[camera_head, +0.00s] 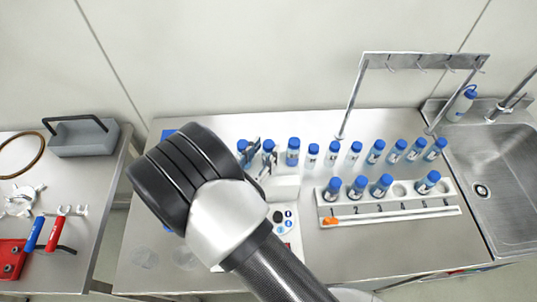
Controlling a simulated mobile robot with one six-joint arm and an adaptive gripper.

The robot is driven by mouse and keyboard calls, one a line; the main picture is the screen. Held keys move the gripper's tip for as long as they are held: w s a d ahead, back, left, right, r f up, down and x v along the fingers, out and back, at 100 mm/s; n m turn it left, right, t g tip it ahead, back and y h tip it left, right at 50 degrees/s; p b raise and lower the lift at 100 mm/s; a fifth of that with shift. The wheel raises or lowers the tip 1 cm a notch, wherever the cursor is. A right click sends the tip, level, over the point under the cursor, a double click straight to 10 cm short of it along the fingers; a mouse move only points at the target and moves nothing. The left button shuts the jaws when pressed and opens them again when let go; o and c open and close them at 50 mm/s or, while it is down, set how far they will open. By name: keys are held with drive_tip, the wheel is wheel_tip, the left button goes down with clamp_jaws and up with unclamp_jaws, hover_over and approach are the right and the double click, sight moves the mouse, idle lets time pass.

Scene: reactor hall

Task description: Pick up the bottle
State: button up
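Several small bottles with blue caps stand in a row on the steel table, such as one bottle (293,152) near the middle and one bottle (435,149) at the right end. More blue-capped bottles, such as one bottle (381,187), stand in a white numbered rack (390,210). A larger bottle (460,104) with a blue top stands at the back right by the sink. My gripper (259,158) is at the left end of the row, close to two blue caps. My arm partly hides it, and whether it touches or holds a bottle is unclear.
A metal hook stand (425,58) rises behind the row. A sink (500,180) is at the right. A small orange thing (329,221) lies on the rack's front left. A separate left table holds a grey handled box (83,138) and tools.

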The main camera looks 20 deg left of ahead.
drive_tip(key=w, duration=0.3)
drive_tip(key=shift+d, duration=0.1)
drive_tip(key=shift+c, duration=0.3)
drive_tip(key=c, duration=0.6)
